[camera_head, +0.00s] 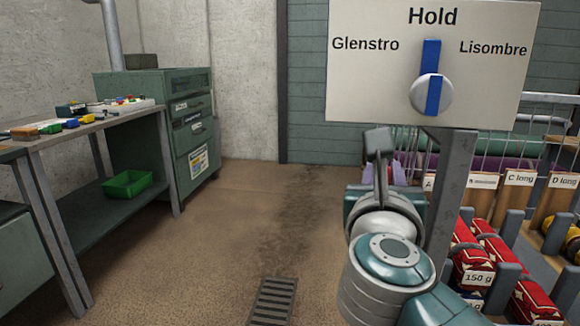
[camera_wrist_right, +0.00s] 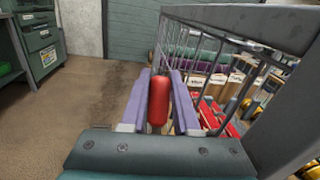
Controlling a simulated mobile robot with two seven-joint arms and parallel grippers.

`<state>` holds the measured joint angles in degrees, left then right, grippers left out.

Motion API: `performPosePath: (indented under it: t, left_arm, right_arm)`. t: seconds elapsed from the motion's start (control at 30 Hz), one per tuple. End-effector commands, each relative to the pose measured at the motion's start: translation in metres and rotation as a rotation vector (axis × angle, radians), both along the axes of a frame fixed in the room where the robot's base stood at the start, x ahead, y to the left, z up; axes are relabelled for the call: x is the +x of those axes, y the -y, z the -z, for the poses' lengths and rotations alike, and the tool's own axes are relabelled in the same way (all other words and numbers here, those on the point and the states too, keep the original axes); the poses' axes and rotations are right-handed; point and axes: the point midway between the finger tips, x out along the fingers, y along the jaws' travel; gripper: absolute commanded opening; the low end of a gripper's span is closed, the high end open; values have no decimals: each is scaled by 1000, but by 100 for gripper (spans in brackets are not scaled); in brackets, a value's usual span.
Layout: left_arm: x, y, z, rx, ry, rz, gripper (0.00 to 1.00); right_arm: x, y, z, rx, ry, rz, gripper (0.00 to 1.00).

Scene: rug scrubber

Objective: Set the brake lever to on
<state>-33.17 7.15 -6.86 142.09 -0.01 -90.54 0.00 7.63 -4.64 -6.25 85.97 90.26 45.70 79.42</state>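A red rounded grip (camera_wrist_right: 158,97) stands in the right wrist view, between the two purple fingers of my right gripper (camera_wrist_right: 160,80). It fills most of the gap between them; whether both fingers touch it cannot be told. The grip looks like a lever handle, but its base and any on or off marking are hidden. In the head view my right arm comes in from the lower right and covers the grip. Only a little purple of my right gripper (camera_head: 397,172) shows there, beside the grey post. My left gripper is in neither view.
A sign reading Hold, Glenstro and Lisombre (camera_head: 370,85) with a round knob (camera_head: 431,94) stands on a grey post (camera_head: 451,190). A wire rack (camera_head: 490,145) and red packages (camera_head: 470,255) are at right. A workbench (camera_head: 100,125) is at left. The middle floor is clear.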

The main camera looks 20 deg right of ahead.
Motion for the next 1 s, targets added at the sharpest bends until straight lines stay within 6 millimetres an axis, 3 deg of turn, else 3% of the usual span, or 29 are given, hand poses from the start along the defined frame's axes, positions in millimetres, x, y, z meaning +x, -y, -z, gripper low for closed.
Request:
performPosePath:
  t: [0.03,0.23,1.0]
  left_arm:
    - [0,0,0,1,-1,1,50]
    - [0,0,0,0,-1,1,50]
    - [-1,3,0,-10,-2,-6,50]
  right_arm:
    - [0,0,0,0,0,1,22]
    - [0,0,0,0,0,1,0]
    - [0,0,0,0,0,1,0]
